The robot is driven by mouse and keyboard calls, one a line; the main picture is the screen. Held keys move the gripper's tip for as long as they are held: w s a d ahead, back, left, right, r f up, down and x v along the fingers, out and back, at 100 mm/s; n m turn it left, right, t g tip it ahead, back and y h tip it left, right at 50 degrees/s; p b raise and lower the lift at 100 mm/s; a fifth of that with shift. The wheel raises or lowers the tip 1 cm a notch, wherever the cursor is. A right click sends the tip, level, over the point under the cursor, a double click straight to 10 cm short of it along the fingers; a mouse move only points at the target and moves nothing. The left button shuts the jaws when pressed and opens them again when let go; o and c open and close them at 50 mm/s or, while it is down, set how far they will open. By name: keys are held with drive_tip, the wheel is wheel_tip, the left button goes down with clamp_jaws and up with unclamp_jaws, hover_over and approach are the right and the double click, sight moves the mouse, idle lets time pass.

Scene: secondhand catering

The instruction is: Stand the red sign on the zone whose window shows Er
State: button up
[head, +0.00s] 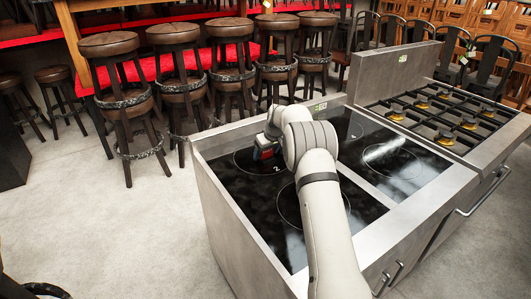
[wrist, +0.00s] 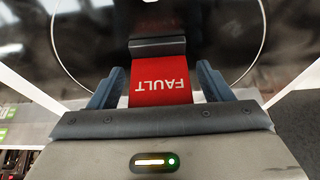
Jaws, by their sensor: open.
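The red sign (wrist: 160,88) shows in the wrist view, with white letters reading FAULT upside down and a dark bar (wrist: 157,46) at its far end. My gripper (wrist: 160,70) is open, with one blue-grey finger on each side of the sign and small gaps beside it. A white zone ring on black glass lies behind the sign. In the head view my gripper (head: 265,151) is low over the left part of the hob (head: 312,175), beside a lit 2. I cannot make out a window reading Er. My arm hides part of the hob.
Several brown stools (head: 180,75) stand behind at the left.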

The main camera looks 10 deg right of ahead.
drive_tip(key=shift+r, duration=0.25)
drive_tip(key=s+r+m+b, duration=0.1)
drive_tip(key=s+r+b, duration=0.1)
drive_tip(key=s+r, duration=1.35)
drive_tip(key=s+r+m+h, duration=0.1)
drive_tip(key=s+r, duration=0.4)
drive_tip(key=s, duration=0.7)
drive_tip(key=s+f+m, duration=0.1)
drive_tip(key=s+f, duration=0.2)
drive_tip(key=s, duration=1)
drive_tip(key=s+a+f+m+g, duration=0.1)
drive_tip(key=s+f, duration=0.2)
drive_tip(key=s, duration=1)
drive_tip(key=shift+h, duration=0.4)
drive_tip(key=shift+a, duration=0.1)
drive_tip(key=shift+c, duration=0.3)
